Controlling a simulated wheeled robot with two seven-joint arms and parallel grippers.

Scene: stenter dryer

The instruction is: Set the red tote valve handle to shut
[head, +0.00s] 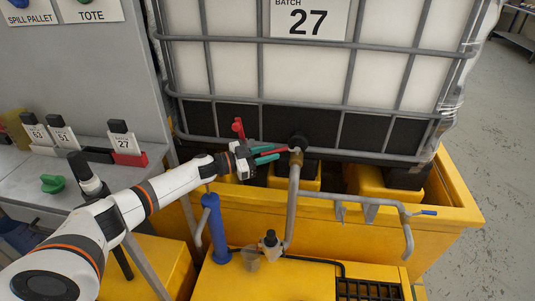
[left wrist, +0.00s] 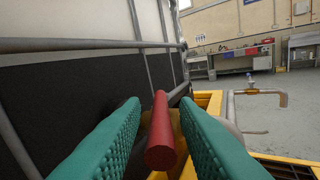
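The red tote valve handle (head: 272,149) sticks out to the left from the brass valve (head: 296,157) at the foot of the white tote (head: 385,80). My left gripper (head: 266,154) reaches it from the left, its teal fingers apart. In the left wrist view the handle (left wrist: 161,135) lies lengthwise between the two fingers, its round end towards the camera. A gap shows on both sides of it, so the gripper is open around the handle and not closed on it. My right gripper is not in view.
The tote's grey cage bars (head: 345,75) rise close behind the gripper. A small red upright piece (head: 238,128) stands beside my wrist. Batch tags (head: 123,142) stand on the grey bench at left.

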